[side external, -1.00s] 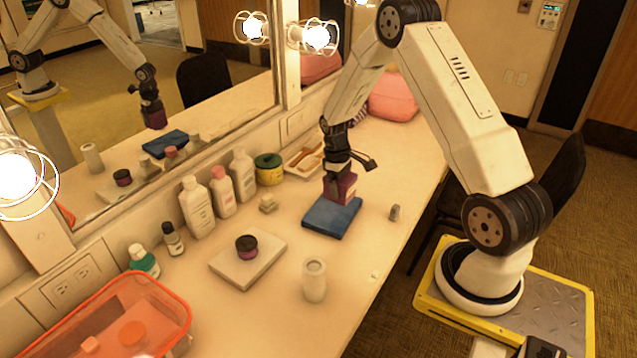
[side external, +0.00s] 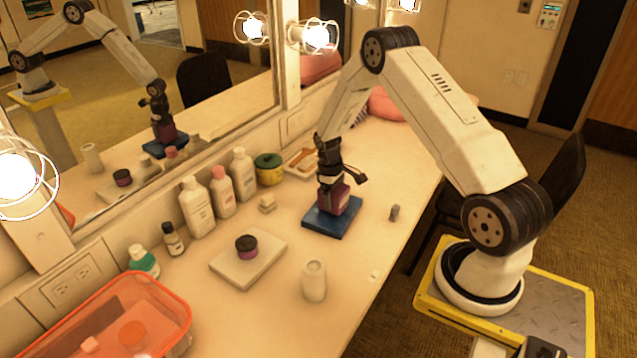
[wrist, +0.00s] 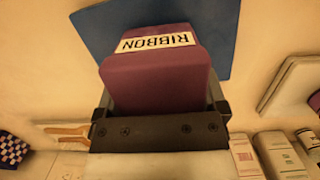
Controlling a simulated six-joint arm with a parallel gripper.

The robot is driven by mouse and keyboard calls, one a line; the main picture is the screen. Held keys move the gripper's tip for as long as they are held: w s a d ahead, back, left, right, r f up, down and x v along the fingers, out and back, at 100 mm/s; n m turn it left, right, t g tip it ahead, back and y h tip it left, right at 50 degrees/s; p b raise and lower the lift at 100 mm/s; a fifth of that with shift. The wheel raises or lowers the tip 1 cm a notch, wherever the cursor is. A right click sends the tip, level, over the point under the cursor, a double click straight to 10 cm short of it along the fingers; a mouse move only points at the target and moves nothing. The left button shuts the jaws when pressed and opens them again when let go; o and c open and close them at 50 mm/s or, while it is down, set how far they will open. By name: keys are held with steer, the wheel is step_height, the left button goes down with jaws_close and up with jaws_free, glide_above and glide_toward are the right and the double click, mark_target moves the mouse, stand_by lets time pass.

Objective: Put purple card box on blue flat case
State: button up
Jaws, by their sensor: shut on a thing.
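The purple card box (side external: 343,203) is between the fingers of my gripper (side external: 333,198), over the blue flat case (side external: 318,221). In the side external view its bottom looks to be at the case's top face, but I cannot tell whether it touches. In the wrist view the purple box (wrist: 155,80), with a white label reading RIBBON, fills the space between my gripper's fingers (wrist: 160,105). The blue case (wrist: 110,30) shows behind it, reaching past the box on several sides. My gripper is shut on the box.
White and pink bottles (side external: 221,192) and a green-yellow tin (side external: 268,168) stand along the mirror. A pale slab (side external: 262,262) with a dark jar (side external: 246,245) lies to the left. A white cylinder (side external: 314,281) stands in front. A small grey piece (side external: 394,212) is to the right.

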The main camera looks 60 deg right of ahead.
steer(key=shift+f, duration=0.35)
steer(key=shift+f, duration=0.1)
steer(key=o, duration=1)
steer(key=r, duration=0.4)
steer(key=w+r, duration=0.1)
steer(key=r, duration=0.7)
steer(key=shift+w+r, duration=0.1)
steer(key=shift+w, duration=0.3)
steer(key=shift+a, duration=0.1)
